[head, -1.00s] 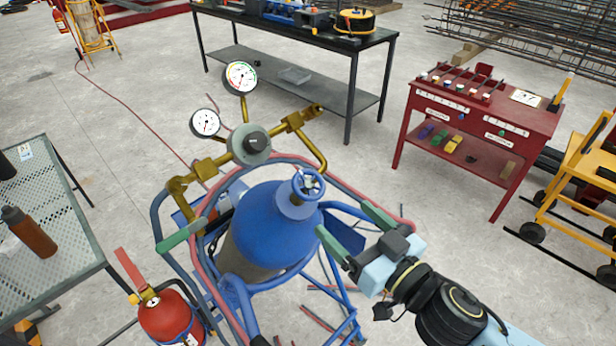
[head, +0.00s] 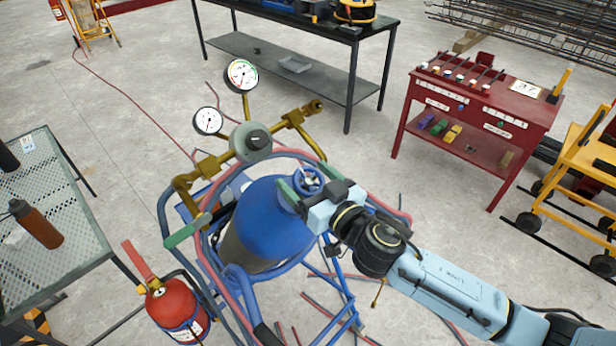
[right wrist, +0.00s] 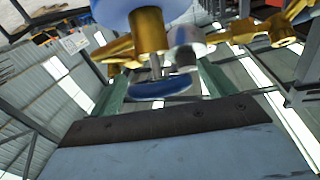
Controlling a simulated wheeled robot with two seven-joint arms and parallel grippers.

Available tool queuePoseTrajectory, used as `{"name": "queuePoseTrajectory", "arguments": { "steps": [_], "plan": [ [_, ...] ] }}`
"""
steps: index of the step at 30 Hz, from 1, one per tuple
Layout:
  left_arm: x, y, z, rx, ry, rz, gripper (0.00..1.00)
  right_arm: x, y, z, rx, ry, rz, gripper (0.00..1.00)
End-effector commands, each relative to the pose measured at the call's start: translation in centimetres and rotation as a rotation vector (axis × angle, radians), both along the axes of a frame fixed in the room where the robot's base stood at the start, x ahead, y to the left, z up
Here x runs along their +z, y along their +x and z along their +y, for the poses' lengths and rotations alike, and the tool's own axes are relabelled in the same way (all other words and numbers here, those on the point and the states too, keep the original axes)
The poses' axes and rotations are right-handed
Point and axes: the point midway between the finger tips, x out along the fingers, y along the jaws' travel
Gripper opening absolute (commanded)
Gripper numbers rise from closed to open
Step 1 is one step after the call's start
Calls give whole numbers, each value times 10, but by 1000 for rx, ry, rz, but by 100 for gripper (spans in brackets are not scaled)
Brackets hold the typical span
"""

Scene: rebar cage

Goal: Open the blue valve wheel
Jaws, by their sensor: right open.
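The blue valve wheel (head: 309,180) sits on top of the blue gas cylinder (head: 272,215), which stands in a blue tubular cart. My right gripper (head: 306,188) is at the wheel, with its green fingers spread to either side and its body partly covering the wheel's near side. In the right wrist view the wheel (right wrist: 162,88) shows edge-on under a brass stem, between the two open fingers (right wrist: 158,85). I cannot tell whether either finger touches it.
A brass regulator (head: 250,142) with two white gauges stands close behind the cylinder. Red and blue hoses loop around the cart. A red extinguisher (head: 178,310) and a perforated table (head: 85,240) are at left. A red tool stand (head: 475,150) is at right.

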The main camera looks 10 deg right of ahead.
Motion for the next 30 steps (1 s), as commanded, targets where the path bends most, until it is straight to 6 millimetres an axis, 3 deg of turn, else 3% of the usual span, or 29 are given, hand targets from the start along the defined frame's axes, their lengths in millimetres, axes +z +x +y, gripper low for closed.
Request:
{"name": "queuePoseTrajectory", "arguments": {
  "steps": [5, 15, 30],
  "plan": [
    [0, 0, 0, 0, 0, 0, 36, 0, 0, 0, 0, 0, 0, 82],
    [0, 0, 0, 0, 0, -1, 36, 0, 0, 0, 0, 0, -1, 38],
    [4, 1, 0, 0, 0, -2, 36, 1, 0, -1, 122, -56, -38, 38]
  ]
}}
